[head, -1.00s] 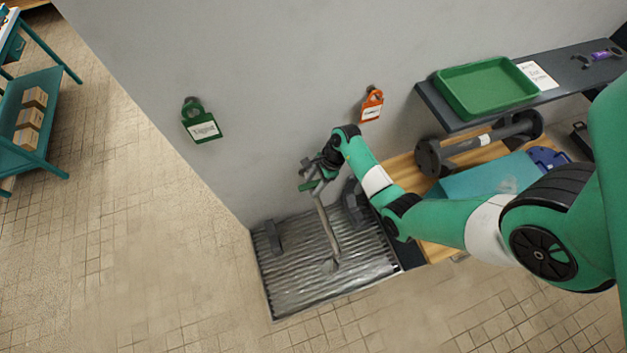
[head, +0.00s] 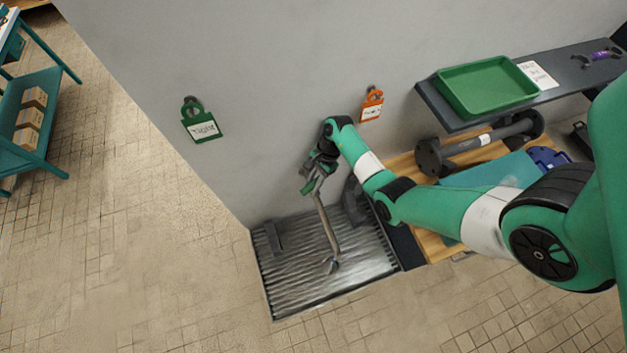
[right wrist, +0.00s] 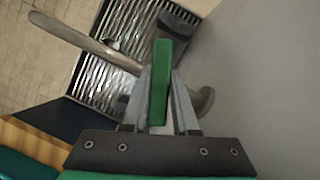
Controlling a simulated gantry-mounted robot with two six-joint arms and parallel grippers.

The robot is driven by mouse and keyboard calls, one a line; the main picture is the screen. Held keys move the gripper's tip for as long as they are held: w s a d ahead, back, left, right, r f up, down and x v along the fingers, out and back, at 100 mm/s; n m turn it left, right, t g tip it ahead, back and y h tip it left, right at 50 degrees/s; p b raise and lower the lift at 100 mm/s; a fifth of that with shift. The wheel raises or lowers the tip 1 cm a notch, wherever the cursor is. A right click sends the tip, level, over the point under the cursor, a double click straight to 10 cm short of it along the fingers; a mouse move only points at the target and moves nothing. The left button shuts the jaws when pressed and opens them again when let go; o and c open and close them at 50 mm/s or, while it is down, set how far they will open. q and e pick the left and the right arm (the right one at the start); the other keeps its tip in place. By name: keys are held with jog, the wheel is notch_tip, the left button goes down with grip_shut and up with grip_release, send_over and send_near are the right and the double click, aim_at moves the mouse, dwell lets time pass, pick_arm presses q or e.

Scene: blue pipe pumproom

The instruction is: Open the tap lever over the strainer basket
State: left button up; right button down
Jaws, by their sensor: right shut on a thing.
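The tap lever (right wrist: 161,82) is a green bar between the two grey fingers of my right gripper (right wrist: 160,100) in the right wrist view. The gripper is shut on it. In the head view my right gripper (head: 314,176) is at the tap by the wall, and the lever is mostly hidden there. The grey tap spout (head: 327,228) slopes down from it over the ribbed metal drain tray (head: 290,285). I cannot clearly make out a strainer basket; a small object shows near the spout's lower end. My left gripper is out of view.
A dark block (head: 272,237) stands on the tray's left side. To the right are a wooden bench, a dark flanged pipe (head: 480,143) and a shelf with a green tray (head: 487,88). Green (head: 200,120) and orange (head: 371,104) tags hang on the wall.

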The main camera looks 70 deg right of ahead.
jog(key=c, duration=0.7)
grip_release()
jog(key=p+v, duration=0.1)
jog(key=v, duration=0.6)
jog(key=shift+d+r, duration=0.15)
jog(key=shift+r, duration=0.1)
